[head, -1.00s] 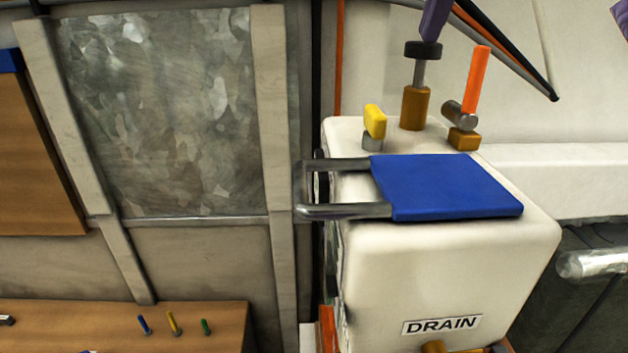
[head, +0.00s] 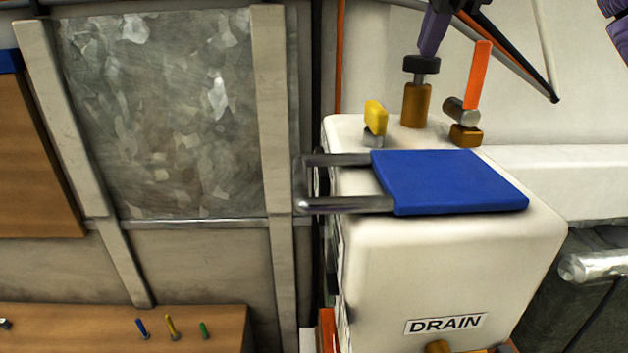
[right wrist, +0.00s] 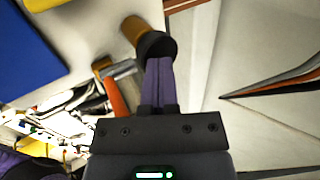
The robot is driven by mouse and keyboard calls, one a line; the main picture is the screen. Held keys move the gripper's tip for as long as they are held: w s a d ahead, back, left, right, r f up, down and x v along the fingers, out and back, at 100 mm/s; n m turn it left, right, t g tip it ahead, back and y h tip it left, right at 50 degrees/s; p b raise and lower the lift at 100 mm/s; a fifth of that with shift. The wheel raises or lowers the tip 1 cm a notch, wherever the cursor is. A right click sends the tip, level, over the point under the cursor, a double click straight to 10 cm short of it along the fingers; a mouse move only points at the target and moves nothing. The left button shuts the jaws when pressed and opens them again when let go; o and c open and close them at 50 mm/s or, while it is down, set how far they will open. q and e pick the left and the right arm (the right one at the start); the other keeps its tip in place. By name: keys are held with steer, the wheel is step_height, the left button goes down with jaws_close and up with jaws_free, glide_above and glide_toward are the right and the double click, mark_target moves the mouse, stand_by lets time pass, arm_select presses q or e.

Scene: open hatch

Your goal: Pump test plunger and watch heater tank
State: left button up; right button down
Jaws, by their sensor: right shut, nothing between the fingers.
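The test plunger's black knob (head: 421,64) sits low, just above its brass barrel (head: 415,105) on top of the cream tank, with little of the shaft showing. My right gripper (head: 431,48) is shut and empty, its purple fingertips pressed down on the knob from above. The right wrist view shows the purple fingers (right wrist: 157,78) meeting the black knob (right wrist: 157,46). The cream heater tank (head: 440,265) carries a DRAIN label (head: 446,324) and a brass fitting (head: 438,346) below it.
An orange-handled valve (head: 478,75) stands close to the right of the plunger, and a yellow-handled valve (head: 375,118) to its left. A blue pad (head: 450,182) with grey metal rails lies in front. A wooden bench (head: 80,325) with small coloured pegs is at lower left.

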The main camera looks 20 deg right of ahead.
steer(key=shift+f, duration=0.15)
step_height(320, 180, up, 3)
steer(key=p, duration=0.3)
steer(key=shift+r+b, duration=0.2)
steer(key=shift+b, duration=0.1)
steer(key=shift+r, duration=0.5)
steer(key=shift+f, duration=0.2)
steer(key=shift+f+b, duration=0.3)
steer(key=shift+f, duration=0.05)
